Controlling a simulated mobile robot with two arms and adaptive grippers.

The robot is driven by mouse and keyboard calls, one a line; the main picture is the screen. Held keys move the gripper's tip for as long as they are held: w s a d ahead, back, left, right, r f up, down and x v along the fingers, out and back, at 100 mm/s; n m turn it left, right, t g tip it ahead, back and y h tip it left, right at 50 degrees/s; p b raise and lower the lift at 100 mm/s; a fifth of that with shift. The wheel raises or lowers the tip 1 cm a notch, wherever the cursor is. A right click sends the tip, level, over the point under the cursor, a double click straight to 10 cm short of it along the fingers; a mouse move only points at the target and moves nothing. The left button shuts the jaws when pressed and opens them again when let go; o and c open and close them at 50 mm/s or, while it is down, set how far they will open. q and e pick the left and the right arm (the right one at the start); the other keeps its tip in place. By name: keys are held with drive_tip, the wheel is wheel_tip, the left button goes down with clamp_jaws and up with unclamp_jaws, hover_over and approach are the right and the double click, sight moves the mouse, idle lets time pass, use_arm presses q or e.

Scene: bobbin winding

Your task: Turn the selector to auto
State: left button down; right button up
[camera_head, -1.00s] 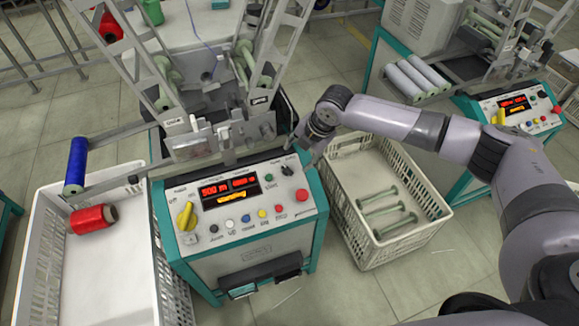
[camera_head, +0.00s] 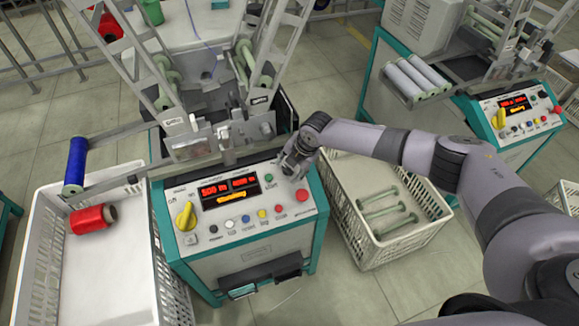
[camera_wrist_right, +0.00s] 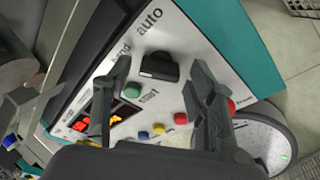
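The selector is a black knob (camera_wrist_right: 159,67) on the light control panel (camera_head: 262,222), between the printed word "auto" and the green button in the right wrist view. A second label beside it is partly cut by a finger. My right gripper (camera_wrist_right: 160,64) is open, with one dark finger on each side of the knob. I cannot tell if the fingers touch it or which label it points to. In the head view my right gripper (camera_head: 291,165) is over the panel's upper right corner and hides the selector. My left gripper is not in view.
A yellow rotary knob (camera_head: 186,216) sits at the panel's left. A green button (camera_wrist_right: 132,91) and a red button (camera_wrist_right: 231,106) are close to the fingers. A white crate with green bobbins (camera_head: 359,250) stands right of the machine, and another white crate (camera_head: 157,290) stands left.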

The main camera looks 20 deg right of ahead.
drive_tip(key=c, duration=1)
drive_tip(key=m+t+p, duration=0.1)
drive_tip(key=m+p, duration=0.2)
drive_tip(key=m, duration=0.3)
drive_tip(key=shift+s, duration=0.15)
drive_tip(key=m+p, duration=0.1)
drive_tip(key=m, duration=0.2)
drive_tip(key=m+t+p, duration=0.1)
drive_tip(key=m+p, duration=0.1)
drive_tip(key=shift+m+t, duration=0.3)
drive_tip(key=shift+m, duration=0.1)
drive_tip(key=o, duration=1.2)
drive_tip(key=shift+c, duration=0.2)
